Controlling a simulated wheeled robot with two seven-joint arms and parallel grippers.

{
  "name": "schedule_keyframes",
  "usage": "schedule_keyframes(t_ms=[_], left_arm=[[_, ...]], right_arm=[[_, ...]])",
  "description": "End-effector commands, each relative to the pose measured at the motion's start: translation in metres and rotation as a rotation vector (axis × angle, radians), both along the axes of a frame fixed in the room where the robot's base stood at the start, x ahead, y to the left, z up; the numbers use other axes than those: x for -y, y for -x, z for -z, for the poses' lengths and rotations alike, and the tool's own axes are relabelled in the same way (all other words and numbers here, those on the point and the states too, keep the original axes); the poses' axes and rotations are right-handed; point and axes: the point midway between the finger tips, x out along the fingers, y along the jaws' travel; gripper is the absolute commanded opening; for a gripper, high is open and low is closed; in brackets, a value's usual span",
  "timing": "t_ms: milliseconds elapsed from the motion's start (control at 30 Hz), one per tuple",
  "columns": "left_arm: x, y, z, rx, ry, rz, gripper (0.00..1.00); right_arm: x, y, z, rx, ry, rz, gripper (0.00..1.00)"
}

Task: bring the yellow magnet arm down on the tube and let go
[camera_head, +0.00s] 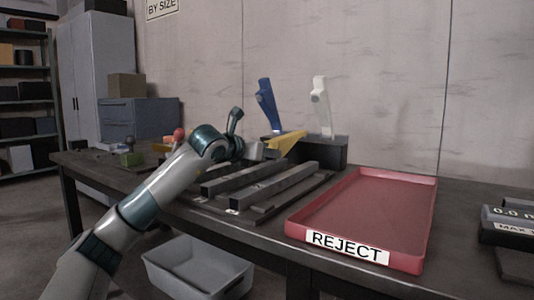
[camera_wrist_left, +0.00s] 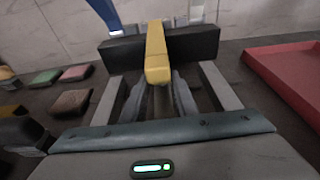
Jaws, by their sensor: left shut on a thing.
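The yellow magnet arm (camera_head: 284,142) juts from the dark block at the back of the fixture, lowered compared with its blue and white neighbours. In the left wrist view the yellow arm (camera_wrist_left: 157,58) runs toward me, its near end between my fingers. My left gripper (camera_head: 262,149) is shut on that end above the rails; its fingers (camera_wrist_left: 158,95) flank it in the wrist view. A grey strip, possibly the tube (camera_wrist_left: 163,102), shows below the yellow end; I cannot tell whether they touch. My right gripper is not in view.
A blue arm (camera_head: 266,104) and a white arm (camera_head: 320,108) stand raised on the dark block (camera_head: 327,151). Two rails (camera_head: 275,187) lie in front. A red REJECT tray (camera_head: 431,222) stands at right. A white bin (camera_head: 198,269) is below the table.

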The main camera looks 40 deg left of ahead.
Motion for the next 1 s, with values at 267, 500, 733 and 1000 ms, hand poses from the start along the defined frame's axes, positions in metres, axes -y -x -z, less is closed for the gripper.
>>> schedule_keyframes(t_ms=[267,500,733,1000], left_arm=[[0.001,-0.001,0.004,-0.007,0.001,0.002,0.09],[0.001,-0.001,0.002,-0.003,0.000,0.001,0.45],[0.000,0.001,0.000,0.000,0.000,0.000,0.45],[0.000,0.020,-0.006,0.002,-0.001,-0.001,0.45]], right_arm=[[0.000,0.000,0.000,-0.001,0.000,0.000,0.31],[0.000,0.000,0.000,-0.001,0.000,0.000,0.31],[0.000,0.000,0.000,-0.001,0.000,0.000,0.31],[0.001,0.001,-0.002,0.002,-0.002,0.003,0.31]])
